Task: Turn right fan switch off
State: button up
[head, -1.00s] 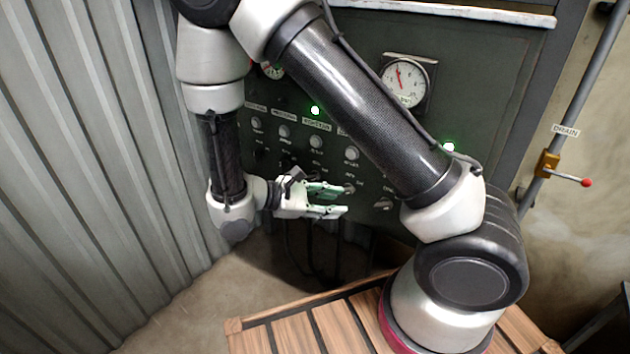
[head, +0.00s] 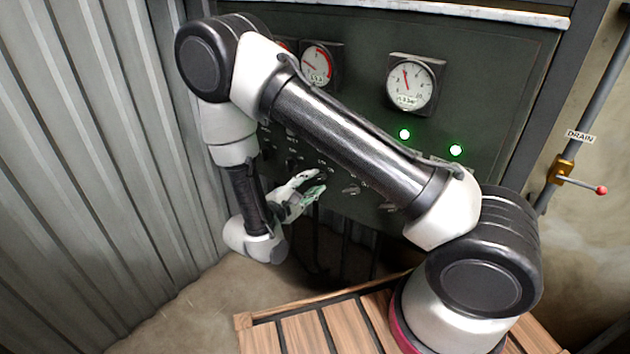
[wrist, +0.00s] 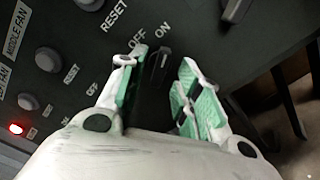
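In the wrist view a dark switch (wrist: 158,68) sits between the two fingers of my gripper (wrist: 160,75). OFF and ON are printed just above it, and RESET above those. Its name label is out of view; its column lies beside the one marked MIDDLE FAN. I cannot tell for sure whether the switch points to OFF or ON. My gripper is open, and I see no clear finger contact with the switch. In the head view my gripper (head: 314,184) is in front of the lower part of the dark control panel (head: 500,60).
Other switches (head: 351,189) lie to the right along the panel. Two green lights (head: 405,134) (head: 456,150) are lit there, and a red light (wrist: 16,128) glows in the wrist view. Gauges (head: 413,82) sit higher. A corrugated wall (head: 90,170) stands at left, close to my arm.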

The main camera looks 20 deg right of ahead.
jog(key=shift+x, duration=1.1)
grip_shut()
jog(key=shift+n, duration=0.3)
jog(key=n, duration=0.5)
jog(key=shift+n, duration=0.4)
jog(key=n, duration=0.5)
jog(key=shift+n, duration=0.4)
grip_release()
jog(key=shift+d, duration=0.1)
